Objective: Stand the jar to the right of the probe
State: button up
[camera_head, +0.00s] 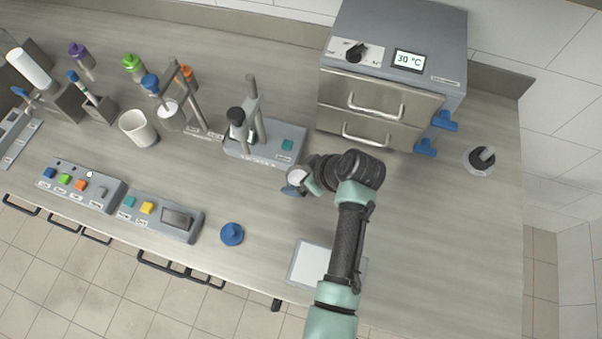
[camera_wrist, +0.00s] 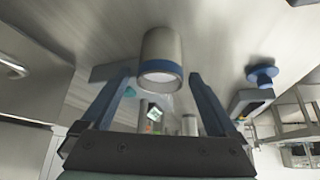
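The jar, a pale cylinder with a blue band at one end (camera_wrist: 161,50), is in the middle of the wrist view and appears upright on the bench. In the head view its pale round top (camera_head: 297,176) shows beside my gripper (camera_head: 303,182). In the wrist view my gripper (camera_wrist: 160,78) is open, with a finger on each side of the jar and visible gaps between. A grey stand with an upright post (camera_head: 265,142) is left of the jar. I cannot tell which is the probe.
A grey drawer unit with a 30 °C display (camera_head: 408,62) stands behind my gripper. A blue knobbed lid (camera_head: 232,234) and a white pad (camera_head: 308,264) lie near the front edge. Button panels (camera_head: 165,217) and a white cup (camera_head: 138,128) are left.

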jog(key=shift+r, duration=0.25)
jog(key=v, duration=1.2)
jog(key=w+r+m+t+h, duration=0.15)
jog(key=w+r+t, duration=0.25)
jog(key=r, duration=0.5)
jog(key=w+r+m+t+h, duration=0.1)
jog(key=w+r+m+t, duration=0.2)
jog(key=r, duration=0.6)
jog(key=w+r+t+h, duration=0.2)
jog(key=w+r+t, duration=0.25)
jog(key=r, duration=0.55)
jog(key=s+a+r+m+t, duration=0.1)
jog(key=s+r+t, duration=0.2)
jog(key=r, duration=0.7)
jog(key=s+a+r+m+t, duration=0.2)
jog(key=s+r+t, duration=0.2)
jog(key=r, duration=0.6)
jog(key=s+a+r+m+t, duration=0.2)
jog(key=s+r+t, duration=0.2)
jog(key=s+r, duration=0.3)
notch_tip(320, 180, up, 4)
jog(key=shift+s+a+f, duration=0.15)
jog(key=shift+s+a, duration=0.05)
jog(key=shift+m+t+h, duration=0.25)
